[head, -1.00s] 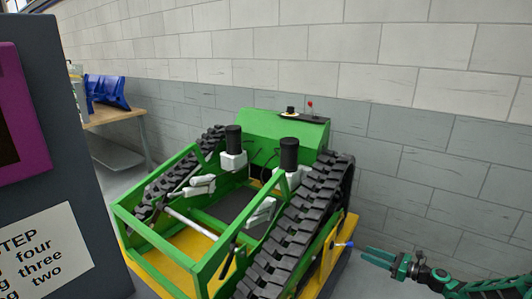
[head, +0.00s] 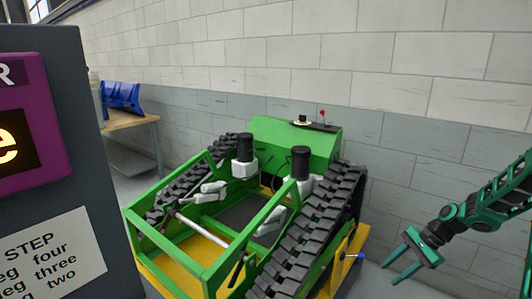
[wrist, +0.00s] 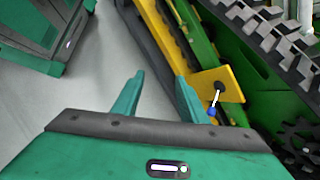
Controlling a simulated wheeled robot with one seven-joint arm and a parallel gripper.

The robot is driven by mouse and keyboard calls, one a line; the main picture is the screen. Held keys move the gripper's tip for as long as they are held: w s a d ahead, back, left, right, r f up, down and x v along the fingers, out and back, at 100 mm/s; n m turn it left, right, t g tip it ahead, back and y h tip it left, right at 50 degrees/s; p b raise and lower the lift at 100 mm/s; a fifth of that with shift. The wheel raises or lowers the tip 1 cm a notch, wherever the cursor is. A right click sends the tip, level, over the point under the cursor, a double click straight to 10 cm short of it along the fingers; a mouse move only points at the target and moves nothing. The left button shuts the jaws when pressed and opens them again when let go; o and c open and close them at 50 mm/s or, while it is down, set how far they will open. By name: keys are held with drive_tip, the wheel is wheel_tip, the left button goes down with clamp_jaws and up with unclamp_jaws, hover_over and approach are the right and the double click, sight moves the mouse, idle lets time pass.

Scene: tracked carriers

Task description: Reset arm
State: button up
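My green gripper (head: 393,273) is at the lower right of the head view, with its two fingers apart and nothing between them. In the wrist view the gripper (wrist: 158,95) also shows open and empty, above grey floor. The green tracked carrier (head: 297,139) stands to the left of my gripper, apart from it. A lever with a blue knob (head: 361,256) sticks out from a yellow plate on the carrier's side. The lever's blue tip (wrist: 212,112) shows just right of my gripper's fingers in the wrist view; I cannot tell the exact gap.
A dark panel with a purple screen frame (head: 35,170) and a step sign (head: 48,255) stands at the left. A wooden table (head: 135,126) with a blue part (head: 121,97) is at the back left. A block wall (head: 420,110) runs behind. Floor right of the carrier is clear.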

drive_tip(key=s+r+n+g+h, duration=0.1)
drive_tip(key=s+r+n+h, duration=0.5)
drive_tip(key=s+r, duration=1.7)
drive_tip(key=s+a+n, duration=0.1)
drive_tip(key=s+n, duration=0.1)
drive_tip(key=s, duration=1)
drive_tip(key=shift+a+f, duration=0.2)
drive_tip(key=shift+f, duration=0.2)
drive_tip(key=shift+c, duration=0.9)
